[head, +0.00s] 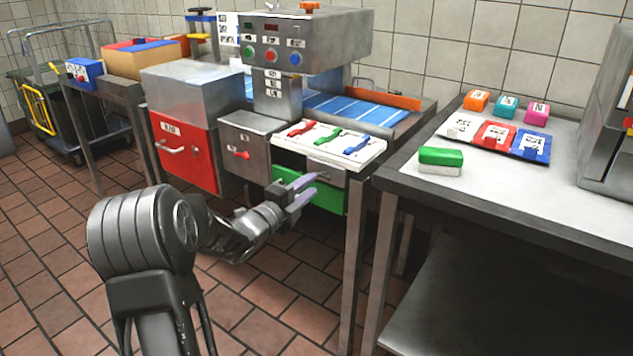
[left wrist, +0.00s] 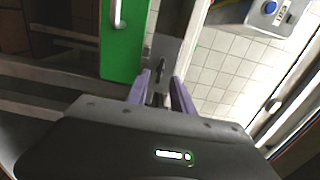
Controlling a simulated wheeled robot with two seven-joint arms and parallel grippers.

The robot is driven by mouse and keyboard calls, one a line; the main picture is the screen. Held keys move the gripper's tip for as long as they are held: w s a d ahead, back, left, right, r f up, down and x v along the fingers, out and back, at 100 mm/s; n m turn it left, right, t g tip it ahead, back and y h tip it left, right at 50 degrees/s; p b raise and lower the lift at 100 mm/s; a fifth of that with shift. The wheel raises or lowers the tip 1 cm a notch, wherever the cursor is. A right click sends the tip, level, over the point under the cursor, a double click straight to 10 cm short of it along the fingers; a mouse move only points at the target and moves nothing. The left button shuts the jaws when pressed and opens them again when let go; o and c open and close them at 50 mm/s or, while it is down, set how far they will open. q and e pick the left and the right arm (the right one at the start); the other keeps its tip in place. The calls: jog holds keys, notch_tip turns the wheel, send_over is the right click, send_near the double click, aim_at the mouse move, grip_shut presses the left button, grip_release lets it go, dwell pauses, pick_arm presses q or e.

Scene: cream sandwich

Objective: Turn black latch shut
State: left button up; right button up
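My left gripper (head: 312,185) reaches in from the left in the head view, in front of the machine by the green drawer (head: 326,200). Its two purple fingers are apart, with a gap between them. In the left wrist view, a small dark piece that looks like the black latch (left wrist: 160,67) shows on a grey panel beside the green front (left wrist: 122,45). It lies in line with the gap between the fingertips (left wrist: 160,79); I cannot tell whether they touch it. I cannot make out the latch in the head view. My right gripper is not in view.
A red drawer (head: 186,155) and a small red lever (head: 243,155) are left of the gripper. A white panel with coloured levers (head: 344,159) sits above it. The side table (head: 455,195) with a green-topped block (head: 440,160) stands right. The floor in front is clear.

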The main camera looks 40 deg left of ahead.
aim_at(323, 176)
pick_arm(q)
jog(key=w, duration=0.3)
jog(key=shift+w, duration=0.35)
grip_shut()
